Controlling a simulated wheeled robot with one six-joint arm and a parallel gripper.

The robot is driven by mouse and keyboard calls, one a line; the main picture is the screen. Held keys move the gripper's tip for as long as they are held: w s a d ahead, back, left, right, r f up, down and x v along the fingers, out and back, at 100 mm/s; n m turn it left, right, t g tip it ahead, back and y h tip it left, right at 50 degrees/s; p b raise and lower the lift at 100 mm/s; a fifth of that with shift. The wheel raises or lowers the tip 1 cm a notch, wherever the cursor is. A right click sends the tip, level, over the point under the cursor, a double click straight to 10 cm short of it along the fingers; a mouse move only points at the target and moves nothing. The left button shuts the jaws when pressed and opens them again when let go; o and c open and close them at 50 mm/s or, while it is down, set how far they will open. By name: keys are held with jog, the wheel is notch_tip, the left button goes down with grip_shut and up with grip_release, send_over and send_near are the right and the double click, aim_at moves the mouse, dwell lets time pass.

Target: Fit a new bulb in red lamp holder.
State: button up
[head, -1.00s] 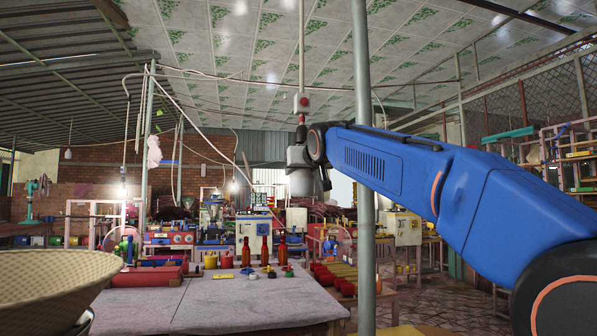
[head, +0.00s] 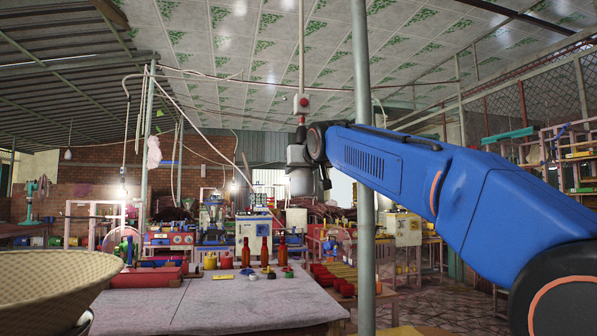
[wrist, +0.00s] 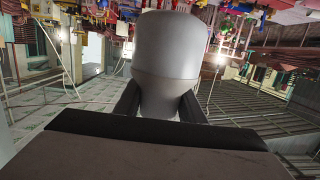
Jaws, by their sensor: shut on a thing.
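A pale grey-white bulb-like thing (wrist: 167,65) fills the middle of the wrist view, wide at the top and narrower below. My gripper (wrist: 160,108) is shut on it, with a dark finger on each side of the narrow part. In the head view my arm reaches left, and its grey end hangs in front of the back of the workshop; the fingers and bulb cannot be made out clearly there. The holder's opening is not visible.
A grey post (head: 362,80) stands close to my arm. A cloth-covered table (head: 240,300) with bottles is below, and a woven basket (head: 50,285) is at the lower left.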

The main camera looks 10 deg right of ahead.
jog(key=shift+r, duration=1.4)
dwell(1.3)
jog(key=shift+s+a+r+n+g+y, duration=0.1)
jog(key=shift+a+n+g+y, duration=0.15)
jog(key=shift+n+y, duration=0.85)
jog(key=shift+s+a+r+n+g+y, duration=0.2)
jog(key=shift+n+y, duration=0.5)
jog(key=shift+y, duration=0.7)
jog(key=o, duration=1.2)
jog(key=shift+w+a+f, duration=0.1)
jog(key=v, duration=1.7)
jog(key=shift+f, duration=0.1)
